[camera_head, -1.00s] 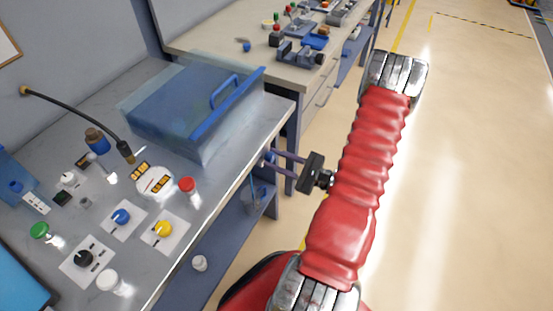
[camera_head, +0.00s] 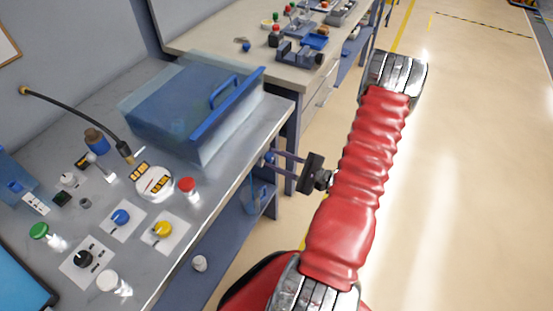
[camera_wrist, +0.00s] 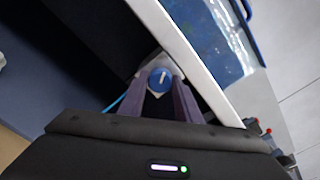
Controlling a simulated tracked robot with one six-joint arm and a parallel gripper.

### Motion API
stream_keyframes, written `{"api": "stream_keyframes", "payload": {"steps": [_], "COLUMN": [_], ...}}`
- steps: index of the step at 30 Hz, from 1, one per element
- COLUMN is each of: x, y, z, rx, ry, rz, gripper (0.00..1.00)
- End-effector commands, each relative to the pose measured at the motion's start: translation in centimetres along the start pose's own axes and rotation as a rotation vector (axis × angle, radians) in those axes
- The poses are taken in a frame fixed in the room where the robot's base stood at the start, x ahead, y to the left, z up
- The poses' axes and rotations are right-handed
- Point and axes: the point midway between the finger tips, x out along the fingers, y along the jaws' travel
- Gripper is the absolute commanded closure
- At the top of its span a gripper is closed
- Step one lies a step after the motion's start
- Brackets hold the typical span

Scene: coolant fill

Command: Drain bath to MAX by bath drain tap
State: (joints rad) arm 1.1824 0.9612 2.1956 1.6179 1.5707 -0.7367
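The bath (camera_head: 190,105) is a translucent blue box with a blue handle, on the grey bench at the back. In the wrist view, the bath drain tap, a round blue knob (camera_wrist: 160,78) with a white pointer line, sits on a pale plate below the bench edge. My gripper (camera_head: 270,159) reaches in from the right at the bench front. In the wrist view its two dark fingers (camera_wrist: 159,88) are apart, one on each side of the knob. I cannot tell whether they touch it. The liquid level and the MAX mark cannot be made out.
Floor to the right is clear.

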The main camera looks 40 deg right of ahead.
Motion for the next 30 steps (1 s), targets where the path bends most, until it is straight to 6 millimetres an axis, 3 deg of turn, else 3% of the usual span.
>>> {"api": "stream_keyframes", "payload": {"steps": [7,17,23,30], "x": [0.0,-0.1,-1.5,-4.4], "y": [0.0,0.0,0.0,0.0], "z": [0.0,0.0,0.0,-0.1], "rx": [0.001,0.001,0.001,0.001], "ry": [-0.001,-0.001,0.000,0.001], "rz": [0.000,0.000,-0.001,-0.002], "gripper": [0.52,0.52,0.52,0.52]}}
